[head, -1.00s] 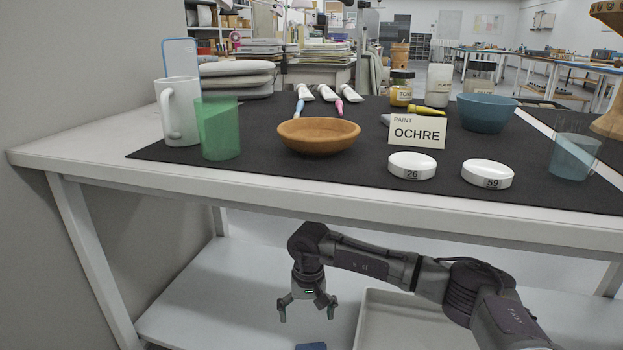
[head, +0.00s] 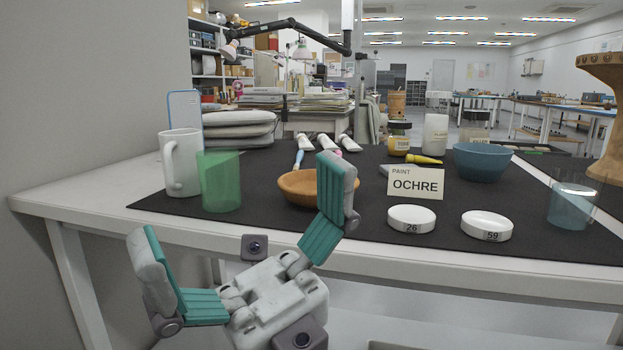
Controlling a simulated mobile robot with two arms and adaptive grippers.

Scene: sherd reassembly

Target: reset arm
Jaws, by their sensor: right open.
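My right gripper (head: 245,222) is large in the lower left of the head view, close to the camera. Its two teal-padded fingers are spread wide apart, with nothing between them. One finger overlaps the right part of a wooden bowl (head: 296,187) in the picture and hides it. The gripper is in front of the table's front edge. My left gripper is not in view.
The table (head: 75,195) holds a dark mat (head: 340,240). On it stand a white mug (head: 181,165), a green cup (head: 219,182), an OCHRE card (head: 415,183), white lids (head: 411,219) and (head: 486,225), a blue bowl (head: 482,162) and a clear blue cup (head: 571,207).

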